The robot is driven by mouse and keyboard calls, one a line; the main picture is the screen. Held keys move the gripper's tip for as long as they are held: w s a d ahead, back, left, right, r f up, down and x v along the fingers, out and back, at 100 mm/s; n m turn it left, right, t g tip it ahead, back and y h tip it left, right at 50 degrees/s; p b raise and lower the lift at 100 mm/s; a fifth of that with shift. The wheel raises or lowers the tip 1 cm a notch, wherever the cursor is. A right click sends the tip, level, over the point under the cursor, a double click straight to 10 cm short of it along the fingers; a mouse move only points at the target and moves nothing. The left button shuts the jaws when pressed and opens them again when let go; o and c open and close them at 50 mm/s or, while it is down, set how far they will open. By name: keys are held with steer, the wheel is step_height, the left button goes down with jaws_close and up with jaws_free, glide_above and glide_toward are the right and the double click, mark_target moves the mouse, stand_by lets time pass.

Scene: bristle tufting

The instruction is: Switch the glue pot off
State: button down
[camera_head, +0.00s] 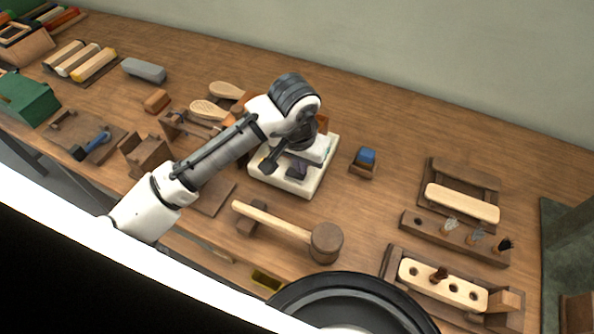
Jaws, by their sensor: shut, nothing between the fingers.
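What looks like the glue pot (308,189) stands near the middle of the bench, with a square white base. My arm reaches in from the left, and my gripper (296,171) points down over this base. The gripper is shut and empty. My wrist and hand cover most of the pot's upper part, and its switch cannot be made out. I cannot tell whether the gripper touches the pot.
A wooden mallet (285,227) lies in front of the pot. A small holder with a blue block (365,158) stands to its right. Brush backs (208,110) lie behind my arm. A drilled block (440,284) and tuft rack (452,236) are at right. Bench is clear behind the blue block.

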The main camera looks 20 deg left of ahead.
steer(key=shift+f+b, duration=0.45)
steer(key=shift+f, duration=0.15)
steer(key=shift+r, duration=0.1)
step_height(320, 180, up, 7)
steer(key=p, duration=0.6)
stand_by(0.4)
stand_by(0.5)
